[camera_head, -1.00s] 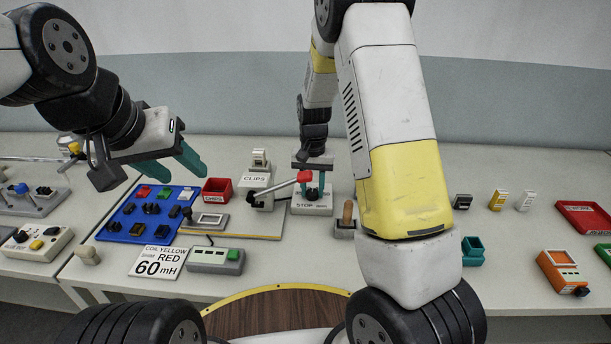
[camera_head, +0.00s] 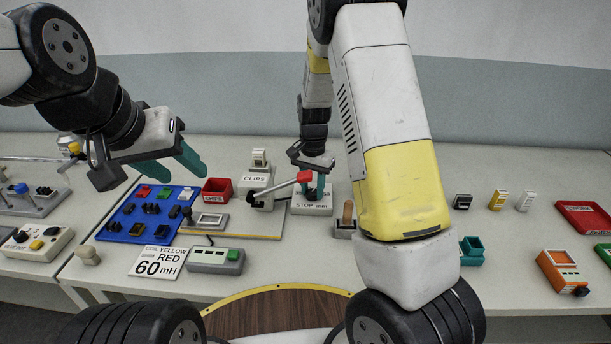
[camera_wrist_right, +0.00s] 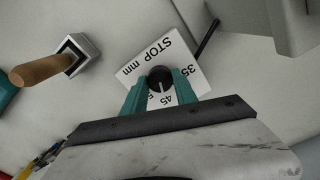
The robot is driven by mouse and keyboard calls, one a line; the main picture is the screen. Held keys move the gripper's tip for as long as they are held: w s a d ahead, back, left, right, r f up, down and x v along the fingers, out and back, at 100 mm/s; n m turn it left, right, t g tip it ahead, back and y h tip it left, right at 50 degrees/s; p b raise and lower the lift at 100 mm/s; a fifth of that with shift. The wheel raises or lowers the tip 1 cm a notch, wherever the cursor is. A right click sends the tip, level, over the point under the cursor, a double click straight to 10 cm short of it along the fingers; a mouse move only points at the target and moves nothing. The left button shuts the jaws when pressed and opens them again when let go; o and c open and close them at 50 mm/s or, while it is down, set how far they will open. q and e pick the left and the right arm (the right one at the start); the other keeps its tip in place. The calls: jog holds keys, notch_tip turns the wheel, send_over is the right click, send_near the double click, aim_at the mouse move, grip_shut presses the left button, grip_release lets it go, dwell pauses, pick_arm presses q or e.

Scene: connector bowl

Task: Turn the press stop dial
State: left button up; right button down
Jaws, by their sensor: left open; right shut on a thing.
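The press stop dial is a black round knob (camera_wrist_right: 160,78) on a white plate marked STOP mm (camera_wrist_right: 147,52), with numbers such as 35 and 45 showing in the right wrist view. In the head view the stop block (camera_head: 312,205) stands right of the clips press, its knob hidden by the fingers. My right gripper (camera_wrist_right: 160,88) is shut on the knob, with a teal finger on either side. It also shows in the head view (camera_head: 317,190), coming down from above. My left gripper (camera_head: 172,162) is open and empty above the blue tray.
The clips press (camera_head: 257,190) with its red-tipped lever (camera_head: 304,176) stands close left of the stop block. A wooden-handled tool (camera_head: 348,212) stands close right. A blue tray (camera_head: 125,232), red chips bin (camera_head: 217,190) and 60 mH sign (camera_head: 158,262) are left.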

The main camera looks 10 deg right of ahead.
aim_at(312, 191)
jog(key=shift+w, duration=0.1)
jog(key=c, duration=1)
grip_release()
jog(key=shift+o, duration=0.2)
jog(key=shift+r, duration=0.1)
notch_tip(312, 191, up, 8)
jog(key=shift+f, duration=0.25)
jog(key=shift+r, duration=0.1)
